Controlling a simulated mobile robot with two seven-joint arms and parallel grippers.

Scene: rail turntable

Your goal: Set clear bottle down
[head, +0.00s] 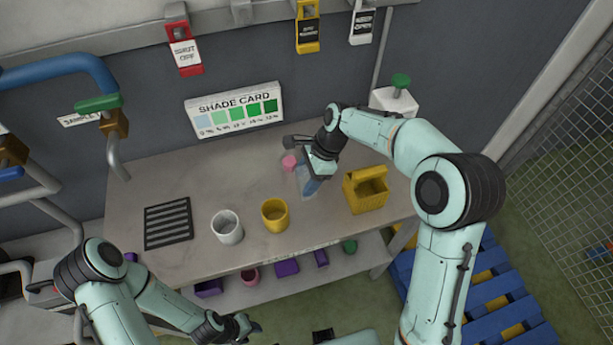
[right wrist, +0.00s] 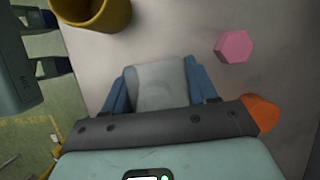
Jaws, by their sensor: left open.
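The clear bottle (right wrist: 158,84) is a pale, see-through grey shape between the two blue fingers of my right gripper (right wrist: 160,88). The fingers are against its two sides. In the head view my right gripper (head: 311,186) points down over the right half of the grey workbench (head: 185,190), with the bottle (head: 302,177) faintly visible at the fingers. I cannot tell whether the bottle's base touches the bench top. My left gripper (head: 238,326) is open and empty, low in front of the bench.
A pink hexagonal piece (head: 289,161) lies close behind the right gripper. A yellow cup (head: 275,215) and a white cup (head: 227,227) stand to its left, a yellow caddy (head: 365,190) to its right. A black slotted mat (head: 168,223) lies further left. The rear-left bench top is clear.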

